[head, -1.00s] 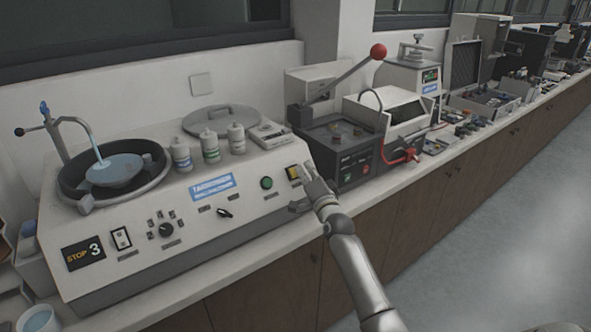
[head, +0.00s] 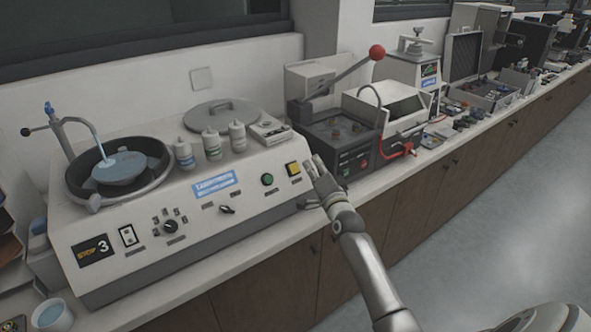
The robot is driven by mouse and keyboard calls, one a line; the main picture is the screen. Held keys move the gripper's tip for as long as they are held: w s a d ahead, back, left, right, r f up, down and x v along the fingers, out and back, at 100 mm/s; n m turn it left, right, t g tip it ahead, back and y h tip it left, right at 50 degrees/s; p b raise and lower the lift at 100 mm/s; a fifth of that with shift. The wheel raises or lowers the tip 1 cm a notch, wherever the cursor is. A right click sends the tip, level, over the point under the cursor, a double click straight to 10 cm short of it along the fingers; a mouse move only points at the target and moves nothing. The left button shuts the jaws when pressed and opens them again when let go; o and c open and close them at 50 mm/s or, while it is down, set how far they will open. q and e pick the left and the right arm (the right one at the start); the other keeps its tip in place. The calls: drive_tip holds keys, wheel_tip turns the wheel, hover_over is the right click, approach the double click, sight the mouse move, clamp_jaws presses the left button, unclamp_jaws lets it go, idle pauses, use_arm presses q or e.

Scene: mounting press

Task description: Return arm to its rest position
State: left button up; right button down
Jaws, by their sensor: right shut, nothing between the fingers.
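My right gripper (head: 312,180) is shut and empty. It hovers by the right front end of the grinder-polisher (head: 150,238), close to the yellow button (head: 293,169) and apart from it as far as I can see. My silver right arm reaches up from the lower right, in front of the counter. The mounting press (head: 340,143) is a dark box just beyond the gripper, with a long lever ending in a red ball knob (head: 377,52). My left gripper is not in the view.
A cup (head: 52,316) stands at the lower left. The counter runs back right with more machines. The floor (head: 500,220) on the right is clear.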

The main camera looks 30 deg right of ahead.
drive_tip(key=s+a+f+n+g+y, duration=0.5)
drive_tip(key=s+a+f+n+g, duration=0.2)
drive_tip(key=s+a+f+n, duration=0.6)
drive_tip(key=s+a+f+n+g, duration=0.1)
drive_tip(key=s+a+f+g, duration=0.15)
drive_tip(key=s, duration=0.65)
drive_tip(key=s+a+f+n+g, duration=0.1)
drive_tip(key=s+a+n+g, duration=0.2)
drive_tip(key=s, duration=0.7)
drive_tip(key=s+a+f+g, duration=0.1)
drive_tip(key=s+a+g, duration=0.3)
drive_tip(key=s, duration=0.5)
drive_tip(key=s+f+x, duration=0.1)
drive_tip(key=s+x, duration=0.2)
drive_tip(key=x, duration=1)
drive_tip(key=s+x, duration=0.2)
drive_tip(key=x, duration=1)
drive_tip(key=s+d+f+g, duration=0.1)
drive_tip(key=s+d+f, duration=0.2)
drive_tip(key=s+f, duration=1.4)
drive_tip(key=shift+s+d+f+n+h, duration=0.2)
drive_tip(key=shift+s+f+n+h, duration=0.1)
drive_tip(key=shift+s+n, duration=0.15)
